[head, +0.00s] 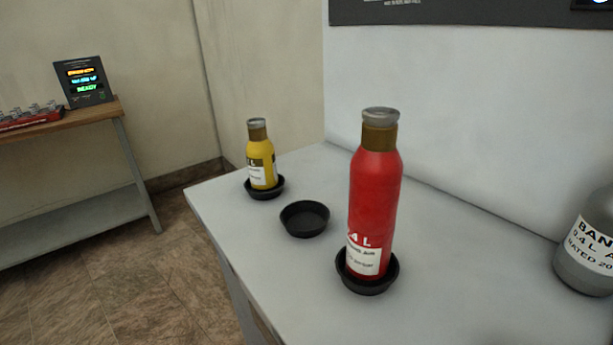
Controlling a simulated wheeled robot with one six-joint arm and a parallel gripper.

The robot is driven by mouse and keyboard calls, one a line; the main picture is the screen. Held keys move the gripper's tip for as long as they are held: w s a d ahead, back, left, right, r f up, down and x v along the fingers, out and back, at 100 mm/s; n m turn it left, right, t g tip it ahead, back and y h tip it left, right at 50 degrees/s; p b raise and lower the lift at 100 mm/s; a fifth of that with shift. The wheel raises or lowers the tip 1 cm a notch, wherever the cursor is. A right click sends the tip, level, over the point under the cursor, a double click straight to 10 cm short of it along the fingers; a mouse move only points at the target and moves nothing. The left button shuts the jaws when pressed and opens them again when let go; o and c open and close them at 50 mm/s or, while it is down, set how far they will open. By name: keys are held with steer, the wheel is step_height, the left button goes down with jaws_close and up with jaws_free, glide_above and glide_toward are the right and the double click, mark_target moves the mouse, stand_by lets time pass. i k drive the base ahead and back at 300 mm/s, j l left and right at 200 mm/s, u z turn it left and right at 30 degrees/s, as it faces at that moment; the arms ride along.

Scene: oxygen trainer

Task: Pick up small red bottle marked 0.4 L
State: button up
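A red bottle (374,205) with a brass neck and a grey cap stands upright in a black round holder (367,284) on the white table. Its label is turned partly aside; I can read "4 L" in white on it, with the front of the number hidden. My gripper does not show in the head view.
A small yellow bottle (261,165) stands in a black holder at the table's (460,285) far left. An empty black holder (304,219) lies between the bottles. A grey cylinder (590,245) is cut off at the right edge. A wall rises behind. A wooden bench (75,121) stands far left.

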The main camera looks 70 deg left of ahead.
mark_target(377, 167)
steer(key=j+u, duration=0.2)
steer(key=u, duration=0.95)
